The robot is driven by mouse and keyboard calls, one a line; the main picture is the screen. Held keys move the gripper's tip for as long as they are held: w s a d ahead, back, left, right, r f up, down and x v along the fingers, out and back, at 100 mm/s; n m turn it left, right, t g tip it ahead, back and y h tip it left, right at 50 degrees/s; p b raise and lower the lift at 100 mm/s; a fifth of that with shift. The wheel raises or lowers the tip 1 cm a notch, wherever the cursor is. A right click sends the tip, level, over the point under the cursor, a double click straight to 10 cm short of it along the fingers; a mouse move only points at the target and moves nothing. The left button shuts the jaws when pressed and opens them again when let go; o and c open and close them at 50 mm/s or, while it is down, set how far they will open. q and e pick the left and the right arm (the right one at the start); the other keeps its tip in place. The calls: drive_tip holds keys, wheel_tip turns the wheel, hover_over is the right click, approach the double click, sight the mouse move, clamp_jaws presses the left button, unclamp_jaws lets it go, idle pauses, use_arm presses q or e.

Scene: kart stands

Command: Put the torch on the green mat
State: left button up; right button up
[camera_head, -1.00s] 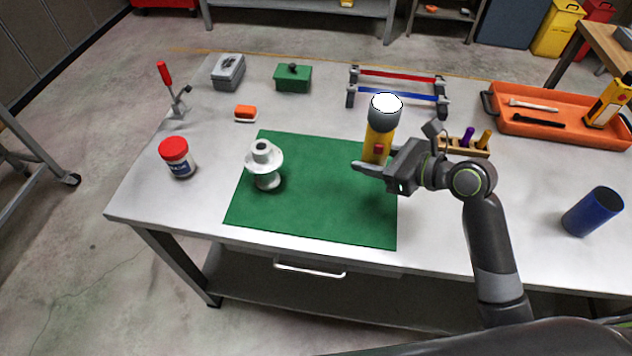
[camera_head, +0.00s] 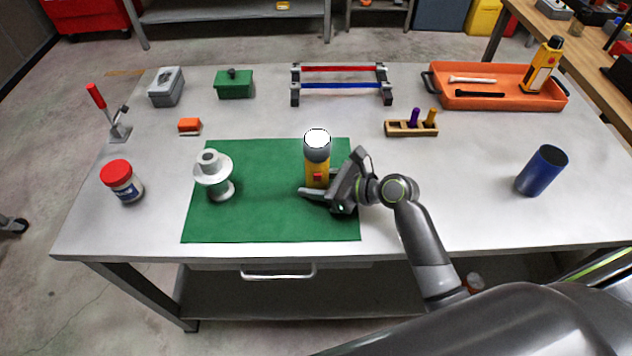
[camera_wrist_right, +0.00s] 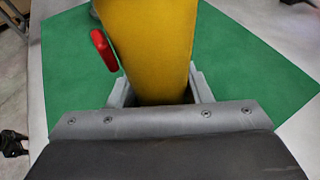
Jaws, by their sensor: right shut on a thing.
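The torch (camera_head: 317,160) is yellow with a grey head, a white lens facing up and a red switch. It is upright over the right part of the green mat (camera_head: 262,222). My right gripper (camera_head: 318,190) is shut on its lower body. In the right wrist view the yellow body of the torch (camera_wrist_right: 150,45) fills the space between the jaws, with the mat (camera_wrist_right: 240,65) behind it. I cannot tell whether the torch's base touches the mat. My left gripper is not in view.
A white spool-like part (camera_head: 214,172) stands on the mat's left side. A red-lidded jar (camera_head: 122,182) is left of the mat. A blue cup (camera_head: 542,170), a wooden holder (camera_head: 410,129) and an orange tray (camera_head: 495,101) are to the right. A red-and-blue barred rack (camera_head: 341,85) is behind.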

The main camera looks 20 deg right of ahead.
drive_tip(key=o, duration=1.1)
drive_tip(key=shift+f, duration=0.1)
drive_tip(key=shift+o, duration=0.2)
drive_tip(key=v, duration=1.2)
